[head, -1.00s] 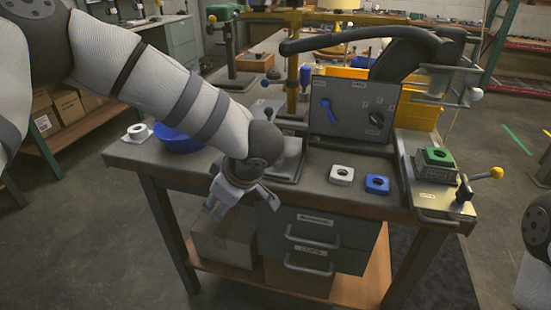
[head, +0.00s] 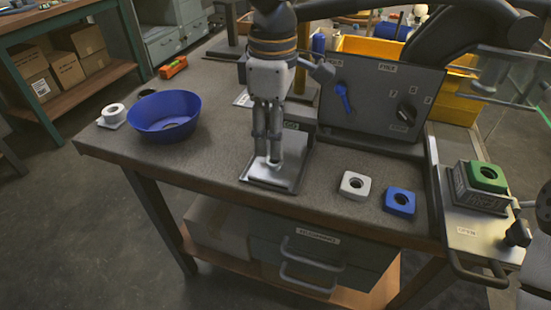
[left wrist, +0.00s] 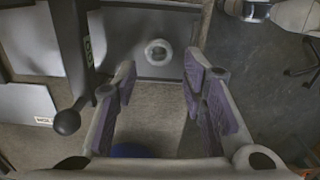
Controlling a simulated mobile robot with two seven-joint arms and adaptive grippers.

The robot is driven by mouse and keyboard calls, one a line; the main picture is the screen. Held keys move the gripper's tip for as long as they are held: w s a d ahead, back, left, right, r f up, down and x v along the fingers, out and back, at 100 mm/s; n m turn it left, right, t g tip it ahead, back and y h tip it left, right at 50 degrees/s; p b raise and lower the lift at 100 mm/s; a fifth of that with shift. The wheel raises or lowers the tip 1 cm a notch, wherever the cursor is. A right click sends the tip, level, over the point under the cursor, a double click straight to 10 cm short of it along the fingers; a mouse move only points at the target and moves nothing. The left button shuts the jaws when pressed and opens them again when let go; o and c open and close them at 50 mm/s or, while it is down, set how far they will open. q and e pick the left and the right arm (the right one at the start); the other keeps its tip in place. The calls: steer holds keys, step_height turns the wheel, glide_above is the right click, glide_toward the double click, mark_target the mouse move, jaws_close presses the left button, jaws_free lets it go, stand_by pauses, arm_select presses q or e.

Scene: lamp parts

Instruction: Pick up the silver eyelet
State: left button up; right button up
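The silver eyelet, a small pale ring, lies on a grey metal plate in the left wrist view (left wrist: 148,50). In the head view I cannot make the ring out clearly behind my fingers. The plate (head: 257,178) sits on the workbench in front of the grey switch panel. My left gripper (head: 269,157) points down over the plate in the head view. In the left wrist view its purple-padded fingers (left wrist: 160,72) are spread apart, with the ring seen in the gap beyond the tips. Nothing is held. My right gripper is not in view.
A blue bowl (head: 165,114) and a white ring on a base (head: 113,114) stand at left. A white block (head: 345,189) and a blue block (head: 391,205) lie right of the plate. The switch panel (head: 372,96) rises close behind; a green-topped block (head: 487,187) stands far right.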

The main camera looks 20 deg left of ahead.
mark_target(275, 160)
arm_select(q)
step_height(275, 160, down, 5)
steer(key=shift+d+f, duration=0.1)
steer(key=shift+f, duration=0.1)
steer(key=shift+w, duration=0.1)
steer(key=c, duration=0.7)
steer(key=shift+o, duration=0.2)
steer(key=shift+r, duration=0.1)
